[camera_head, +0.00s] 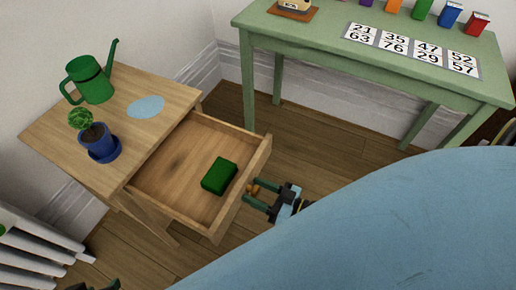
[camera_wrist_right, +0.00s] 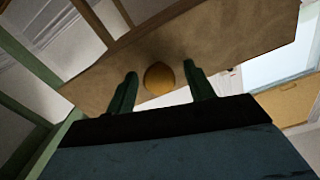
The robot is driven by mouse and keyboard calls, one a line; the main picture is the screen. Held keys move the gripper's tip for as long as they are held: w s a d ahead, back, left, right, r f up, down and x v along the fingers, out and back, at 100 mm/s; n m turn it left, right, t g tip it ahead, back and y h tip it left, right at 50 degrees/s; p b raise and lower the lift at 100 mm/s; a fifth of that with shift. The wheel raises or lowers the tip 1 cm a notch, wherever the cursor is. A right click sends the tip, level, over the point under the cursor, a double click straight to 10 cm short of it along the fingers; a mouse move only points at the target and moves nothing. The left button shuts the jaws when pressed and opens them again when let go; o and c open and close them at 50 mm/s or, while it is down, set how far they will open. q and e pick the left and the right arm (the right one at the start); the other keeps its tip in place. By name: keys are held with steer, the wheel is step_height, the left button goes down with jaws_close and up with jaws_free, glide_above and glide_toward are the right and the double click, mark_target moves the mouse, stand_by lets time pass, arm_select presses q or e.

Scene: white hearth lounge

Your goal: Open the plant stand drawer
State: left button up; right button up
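The plant stand (camera_head: 150,82) is a light wooden table at the left. Its drawer (camera_head: 165,185) is pulled well out, and a dark green block (camera_head: 219,176) lies inside. My right gripper (camera_head: 258,193) is at the drawer's front panel. In the right wrist view the round orange-brown knob (camera_wrist_right: 158,78) sits between the two open fingers (camera_wrist_right: 160,72), with a gap on each side. The knob also shows in the head view (camera_head: 253,189). Only a dark bit of my left gripper (camera_head: 98,286) shows at the bottom left edge.
On the stand are a green watering can (camera_head: 90,80), a cactus in a blue pot (camera_head: 98,140) and a pale blue disc (camera_head: 146,107). A green table (camera_head: 330,58) with number cards stands behind at right. A white radiator (camera_head: 35,245) is at lower left.

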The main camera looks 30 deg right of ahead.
steer(key=shift+s+d, duration=0.1)
arm_select(q)
steer(key=s+a+f+g+p, duration=0.2)
steer(key=s+f, duration=0.1)
steer(key=f, duration=0.2)
steer(key=shift+a+f+g+y+p, duration=0.15)
steer(key=shift+a+g+y+p, duration=0.15)
steer(key=shift+g+y, duration=0.1)
arm_select(e)
steer(key=v, duration=1.3)
arm_select(q)
steer(key=shift+s, duration=0.1)
arm_select(e)
steer(key=shift+s, duration=0.1)
